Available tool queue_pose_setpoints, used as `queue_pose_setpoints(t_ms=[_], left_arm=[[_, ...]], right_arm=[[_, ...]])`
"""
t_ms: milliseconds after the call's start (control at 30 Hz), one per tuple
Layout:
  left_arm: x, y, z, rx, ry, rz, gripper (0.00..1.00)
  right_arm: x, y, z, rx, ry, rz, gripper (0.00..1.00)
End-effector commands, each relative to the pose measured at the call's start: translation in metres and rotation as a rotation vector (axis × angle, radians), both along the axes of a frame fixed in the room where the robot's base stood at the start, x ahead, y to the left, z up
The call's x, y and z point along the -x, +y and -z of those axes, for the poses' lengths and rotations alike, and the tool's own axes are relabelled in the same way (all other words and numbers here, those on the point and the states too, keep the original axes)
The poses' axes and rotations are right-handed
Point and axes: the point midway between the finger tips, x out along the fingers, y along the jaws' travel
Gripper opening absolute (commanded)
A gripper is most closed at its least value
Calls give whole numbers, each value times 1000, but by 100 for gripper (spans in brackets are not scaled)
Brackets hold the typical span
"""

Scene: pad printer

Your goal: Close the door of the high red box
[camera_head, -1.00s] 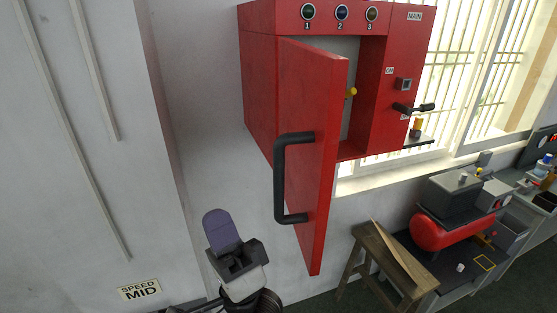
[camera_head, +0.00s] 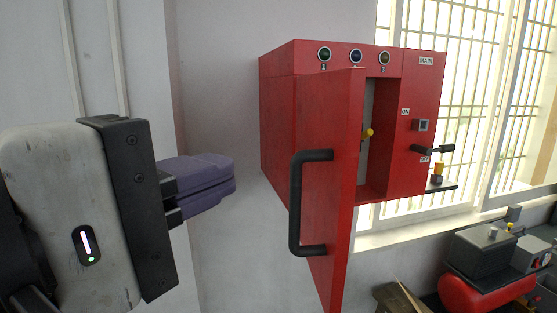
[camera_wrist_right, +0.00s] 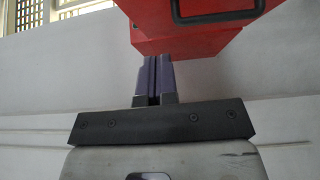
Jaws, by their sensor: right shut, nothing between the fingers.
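In the right wrist view the shut fingers (camera_wrist_right: 153,60) point at the red surface, and the handle (camera_wrist_right: 225,14) shows at the top. My left gripper is not in view.
A switch lever (camera_head: 432,149) sticks out of the box's right panel. Three round buttons line the top. A window with bars (camera_head: 510,100) is at the right, above a red tank (camera_head: 485,296) and grey equipment. The wall left of the box is bare.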

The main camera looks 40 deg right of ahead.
Motion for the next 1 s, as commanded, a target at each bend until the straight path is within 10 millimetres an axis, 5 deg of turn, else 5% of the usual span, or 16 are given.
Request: queue_pose_setpoints(t_ms=[167,667,1000], left_arm=[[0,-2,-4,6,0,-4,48],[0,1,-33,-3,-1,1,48],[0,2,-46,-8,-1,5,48]], right_arm=[[-1,-11,-1,-23,-12,-14,0],[-15,-99,-3,-19,-11,-8,0],[6,-125,-1,-19,-11,-10,0]])
